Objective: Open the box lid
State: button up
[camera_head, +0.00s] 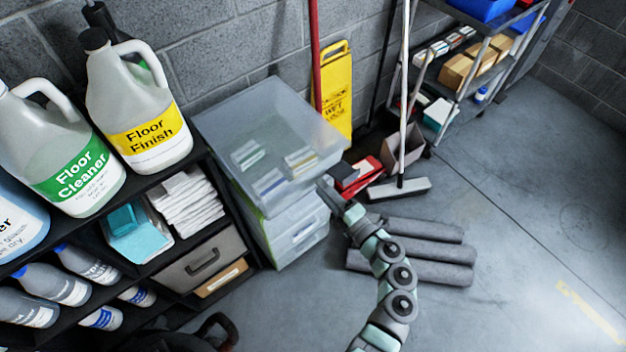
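A black shelf (215,247) with large jugs (138,108) and bottles stands left. A red item (362,176), a broom head (398,189) and grey rolls (420,268) lie right of the box. A yellow sign (337,90) leans behind. Floor at right is clear.

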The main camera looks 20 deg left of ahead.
aim_at(310, 176)
jog(key=x, duration=0.5)
jog(key=shift+b, duration=0.3)
jog(key=c, duration=0.6)
grip_shut()
jog(key=shift+f, duration=0.15)
dwell(0.4)
